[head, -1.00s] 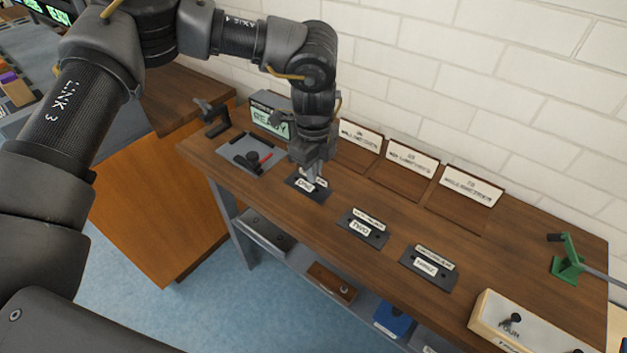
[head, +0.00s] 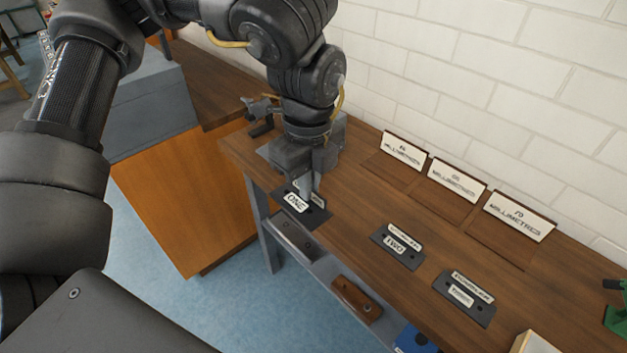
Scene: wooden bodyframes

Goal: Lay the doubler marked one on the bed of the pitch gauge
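The doubler marked ONE (head: 319,215) is a dark flat plate with white labels. In the head view it sits at the fingertips of my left gripper (head: 306,190), overlapping the bench's front edge. The gripper looks shut on it and seems to hold it above the bench; the fingers partly cover the plate. The pitch gauge is mostly hidden behind my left arm; a corner of its grey bed (head: 266,152) shows left of the gripper. Its display is hidden. My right gripper is out of view.
The doubler marked TWO (head: 409,260) and another dark plate (head: 470,315) lie to the right on the wooden bench (head: 345,215). Millimetre-labelled stands (head: 403,151) line the wall. A black clamp (head: 262,106) stands at the bench's left end. A lower shelf holds a brown block (head: 355,299).

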